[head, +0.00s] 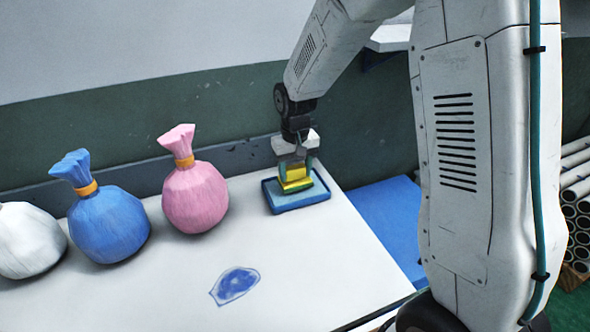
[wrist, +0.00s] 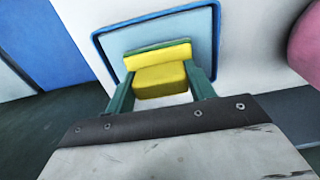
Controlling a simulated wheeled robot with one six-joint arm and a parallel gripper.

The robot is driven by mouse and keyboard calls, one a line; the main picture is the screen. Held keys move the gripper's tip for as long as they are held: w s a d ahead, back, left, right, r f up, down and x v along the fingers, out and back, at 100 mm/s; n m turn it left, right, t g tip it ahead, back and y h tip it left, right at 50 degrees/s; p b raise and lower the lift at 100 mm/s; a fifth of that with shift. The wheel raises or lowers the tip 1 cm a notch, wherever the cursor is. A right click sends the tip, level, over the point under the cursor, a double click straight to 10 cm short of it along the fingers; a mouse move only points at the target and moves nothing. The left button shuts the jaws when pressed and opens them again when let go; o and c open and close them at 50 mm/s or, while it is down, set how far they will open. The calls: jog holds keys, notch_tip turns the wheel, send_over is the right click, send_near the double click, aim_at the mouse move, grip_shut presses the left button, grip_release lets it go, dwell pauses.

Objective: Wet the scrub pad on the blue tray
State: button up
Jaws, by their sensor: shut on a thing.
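The scrub pad (head: 296,184) is yellow with a thin green layer. My gripper (head: 296,172) points down over the blue tray (head: 300,203) and is shut on the pad. In the wrist view the pad (wrist: 160,78) sits between the two green fingers of my gripper (wrist: 160,88). The blue tray (wrist: 104,62) lies behind the pad there, with its raised rim and pale inside showing. The pad is over or in the tray; I cannot tell whether it touches the tray's floor.
A pink tied bag (head: 195,198), a blue one (head: 108,225) and a white one (head: 28,242) stand left of the tray on the white table (head: 150,290).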

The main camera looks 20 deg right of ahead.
aim_at(295, 167)
jog(key=shift+f, duration=0.6)
dwell(1.3)
jog(key=shift+r, duration=0.1)
jog(key=shift+r, duration=3.45)
